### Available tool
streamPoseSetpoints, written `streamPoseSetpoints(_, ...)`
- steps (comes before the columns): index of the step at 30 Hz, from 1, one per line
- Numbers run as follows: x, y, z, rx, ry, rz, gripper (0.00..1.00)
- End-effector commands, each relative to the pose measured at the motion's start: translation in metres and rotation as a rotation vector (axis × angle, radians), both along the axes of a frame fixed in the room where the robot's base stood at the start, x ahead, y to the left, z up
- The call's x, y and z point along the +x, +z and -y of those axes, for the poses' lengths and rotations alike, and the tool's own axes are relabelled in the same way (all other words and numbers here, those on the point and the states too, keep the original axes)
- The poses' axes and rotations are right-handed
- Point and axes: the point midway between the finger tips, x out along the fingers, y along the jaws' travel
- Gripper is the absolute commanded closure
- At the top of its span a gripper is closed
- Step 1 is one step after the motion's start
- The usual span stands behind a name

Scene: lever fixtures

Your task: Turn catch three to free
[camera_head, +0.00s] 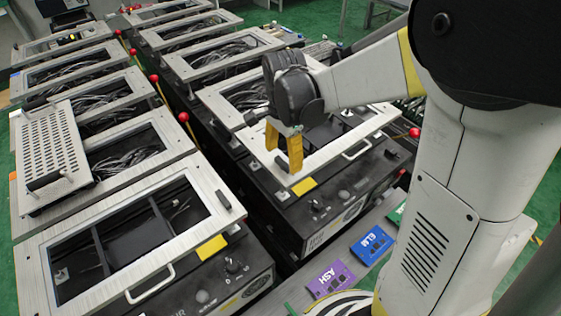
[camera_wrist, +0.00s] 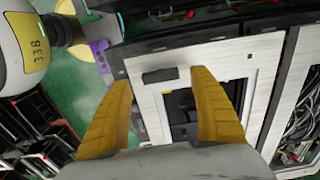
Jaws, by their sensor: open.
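My gripper (camera_head: 283,160) is open and empty, its two yellow fingers pointing down at the light frame (camera_head: 340,150) of the near right unit. In the wrist view my gripper (camera_wrist: 161,76) spans a short black bar (camera_wrist: 160,75) on that frame. I cannot tell whether the fingers touch the frame. Red-balled levers stand between the rows, such as one red ball (camera_head: 183,117), another red ball (camera_head: 154,78), and one at the right (camera_head: 415,132). No number shows on any catch, so I cannot tell which is catch three.
A second framed unit (camera_head: 110,240) stands at the near left, with a perforated panel (camera_head: 48,150) behind it. A purple ASH card (camera_head: 331,279) and a blue ELM card (camera_head: 372,244) lie in front. Several more framed units fill the back. Green floor (camera_head: 325,22) shows beyond.

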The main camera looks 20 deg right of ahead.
Motion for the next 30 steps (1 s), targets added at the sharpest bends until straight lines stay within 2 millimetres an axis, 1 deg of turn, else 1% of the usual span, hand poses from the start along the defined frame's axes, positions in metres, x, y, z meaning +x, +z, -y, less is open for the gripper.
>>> streamPoseSetpoints(1,0.001,-0.01,0.0,0.0,0.0,0.0,0.28)
streamPoseSetpoints(3,0.0,-0.017,0.0,0.0,0.001,0.0,0.28)
streamPoseSetpoints(6,0.0,-0.023,0.0,0.0,0.001,0.0,0.28)
streamPoseSetpoints(15,0.0,-0.025,0.0,0.0,0.001,0.0,0.28)
streamPoseSetpoints(16,0.0,-0.025,0.0,0.0,0.001,0.0,0.33)
streamPoseSetpoints(17,0.0,-0.025,0.0,0.0,0.001,0.0,0.42)
streamPoseSetpoints(18,0.0,-0.025,0.0,0.0,0.001,0.001,0.54)
streamPoseSetpoints(21,0.0,-0.024,0.0,0.0,0.001,0.0,0.81)
streamPoseSetpoints(30,0.0,-0.024,0.0,0.0,0.024,0.0,0.81)
